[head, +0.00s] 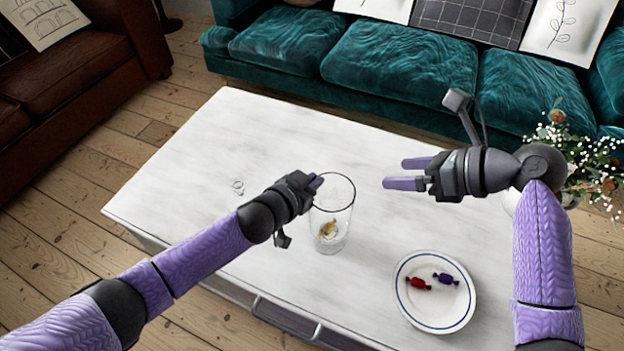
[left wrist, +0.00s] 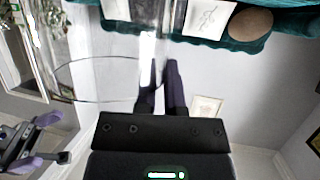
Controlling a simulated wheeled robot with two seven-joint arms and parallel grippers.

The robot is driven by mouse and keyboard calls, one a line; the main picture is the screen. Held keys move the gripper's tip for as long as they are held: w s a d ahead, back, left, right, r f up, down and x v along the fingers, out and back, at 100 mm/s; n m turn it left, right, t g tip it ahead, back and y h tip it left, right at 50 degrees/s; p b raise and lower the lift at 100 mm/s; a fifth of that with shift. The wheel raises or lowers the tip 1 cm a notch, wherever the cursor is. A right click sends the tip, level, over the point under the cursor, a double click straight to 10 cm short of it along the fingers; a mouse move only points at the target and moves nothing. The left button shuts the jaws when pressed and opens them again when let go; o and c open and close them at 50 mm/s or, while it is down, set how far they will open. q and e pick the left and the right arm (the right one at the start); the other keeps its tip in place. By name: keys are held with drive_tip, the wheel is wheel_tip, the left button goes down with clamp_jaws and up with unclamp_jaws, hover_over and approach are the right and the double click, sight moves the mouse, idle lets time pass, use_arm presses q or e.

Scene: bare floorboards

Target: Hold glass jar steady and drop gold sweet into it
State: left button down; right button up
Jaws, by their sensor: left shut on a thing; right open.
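The clear glass jar (head: 345,208) stands upright on the white table. A gold sweet (head: 328,230) lies at the bottom inside it. My left gripper (head: 316,183) is shut on the jar's wall at the left side of the rim. In the left wrist view the jar's rim (left wrist: 70,98) shows beside the two fingers of that gripper (left wrist: 160,75). My right gripper (head: 404,173) is open and empty, to the right of the jar and apart from it. It also shows at the lower left of the left wrist view (left wrist: 50,138).
A white plate with a blue rim line (head: 432,315) holds a red sweet (head: 420,283) and a dark blue sweet (head: 446,278), right of the jar. A small clear ring-like item (head: 238,187) lies on the white table (head: 240,130). The table's far side is clear.

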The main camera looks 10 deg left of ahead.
use_arm(q)
drive_tip(key=shift+s+a+f, duration=0.1)
drive_tip(key=shift+s+f, duration=0.1)
drive_tip(key=shift+f, duration=0.2)
drive_tip(key=c, duration=0.6)
unclamp_jaws()
drive_tip(key=shift+c, duration=0.2)
drive_tip(key=shift+w+r, duration=0.1)
drive_tip(key=v, duration=1.2)
